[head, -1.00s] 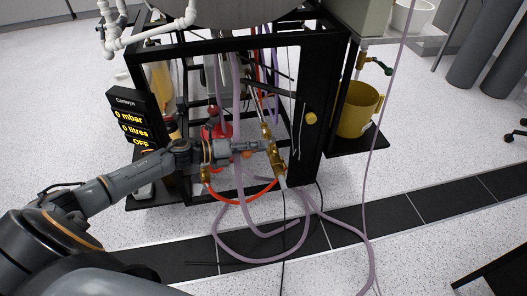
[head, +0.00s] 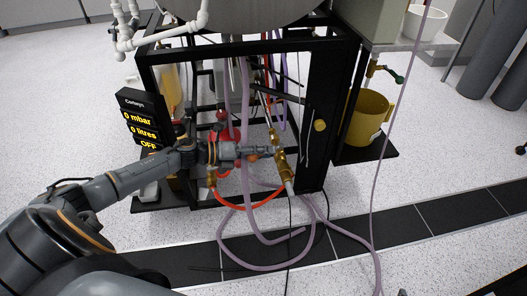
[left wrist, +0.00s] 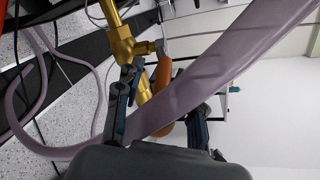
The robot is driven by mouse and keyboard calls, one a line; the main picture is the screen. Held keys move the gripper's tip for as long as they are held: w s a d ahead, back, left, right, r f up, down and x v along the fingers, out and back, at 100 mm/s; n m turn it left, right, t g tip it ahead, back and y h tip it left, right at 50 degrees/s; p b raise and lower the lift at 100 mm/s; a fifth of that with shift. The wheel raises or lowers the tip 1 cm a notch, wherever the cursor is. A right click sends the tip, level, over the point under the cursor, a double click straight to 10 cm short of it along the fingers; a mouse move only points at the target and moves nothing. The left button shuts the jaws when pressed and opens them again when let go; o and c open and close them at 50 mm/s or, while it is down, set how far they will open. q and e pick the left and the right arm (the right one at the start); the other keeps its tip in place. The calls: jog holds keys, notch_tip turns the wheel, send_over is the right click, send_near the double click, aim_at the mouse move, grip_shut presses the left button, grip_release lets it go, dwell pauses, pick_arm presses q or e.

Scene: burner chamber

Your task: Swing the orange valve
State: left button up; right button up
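The orange valve handle shows in the left wrist view (left wrist: 163,75), joined to a brass fitting (left wrist: 122,45). In the head view only a small orange bit (head: 252,157) shows beside my gripper, next to the brass pipework (head: 280,165). My left gripper (head: 262,151) reaches in from the left to the valve. In the left wrist view its fingers (left wrist: 165,98) are apart, with the orange handle between them. I cannot tell whether they touch it. A thick purple hose crosses in front of the handle and hides part of it. My right gripper is not in view.
A black frame (head: 330,110) stands around the pipework. Purple hoses (head: 262,267) loop down to the floor, and a red hose (head: 245,208) hangs below the gripper. A display (head: 140,117) reads 0 mbar, 0 litres, OFF. A yellow bucket (head: 367,115) stands on the right shelf.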

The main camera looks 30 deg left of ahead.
pick_arm(q)
jog(key=shift+r, duration=0.1)
notch_tip(320, 180, up, 10)
jog(key=shift+s, duration=0.1)
jog(key=shift+w, duration=0.2)
jog(key=shift+s, duration=0.1)
